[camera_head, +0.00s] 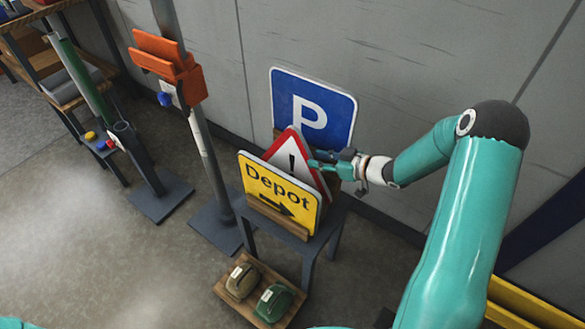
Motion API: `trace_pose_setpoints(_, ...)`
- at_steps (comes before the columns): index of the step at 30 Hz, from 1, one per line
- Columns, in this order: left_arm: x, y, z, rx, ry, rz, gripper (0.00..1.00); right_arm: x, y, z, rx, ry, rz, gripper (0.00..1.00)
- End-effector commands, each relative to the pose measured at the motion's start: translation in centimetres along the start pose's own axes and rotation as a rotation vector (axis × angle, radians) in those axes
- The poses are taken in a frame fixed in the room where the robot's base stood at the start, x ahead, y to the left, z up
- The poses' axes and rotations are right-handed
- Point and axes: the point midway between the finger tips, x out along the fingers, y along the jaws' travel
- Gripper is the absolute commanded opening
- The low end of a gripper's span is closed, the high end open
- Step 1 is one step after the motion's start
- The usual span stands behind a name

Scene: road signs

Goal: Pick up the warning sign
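The warning sign (290,151) is a white triangle with a red border and a black exclamation mark. It stands upright between a yellow Depot sign (279,193) in front and a blue parking sign (314,108) behind. The Depot sign hides its lower part. My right gripper (318,165) comes in from the right and its fingers are at the warning sign's right edge. They overlap the sign in the picture, and I cannot tell whether they grip it. My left gripper is not in view; a bit of teal shows at the bottom left.
The signs stand on a small dark table (331,225). Below it, a low wooden board (236,311) bears a brown and a green object. A post with an orange box (171,68) and another stand (160,190) are to the left. A grey wall is behind.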

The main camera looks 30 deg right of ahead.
Motion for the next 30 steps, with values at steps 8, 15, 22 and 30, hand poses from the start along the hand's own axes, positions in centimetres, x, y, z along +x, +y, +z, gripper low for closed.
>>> trace_pose_setpoints(8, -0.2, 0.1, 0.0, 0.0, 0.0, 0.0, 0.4, 3.0, 0.0, 0.0, -0.001, 0.0, 0.0, 0.32)
trace_pose_setpoints(15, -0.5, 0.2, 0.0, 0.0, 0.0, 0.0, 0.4, 5.4, -0.1, 0.0, 0.0, 0.0, -0.003, 0.32)
trace_pose_setpoints(22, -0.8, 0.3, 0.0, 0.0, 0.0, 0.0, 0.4, 8.3, 0.0, -0.1, 0.0, 0.0, -0.001, 0.32)
trace_pose_setpoints(30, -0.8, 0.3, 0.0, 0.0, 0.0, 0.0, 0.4, 8.7, 0.0, 0.0, 0.001, -0.001, 0.001, 0.32)
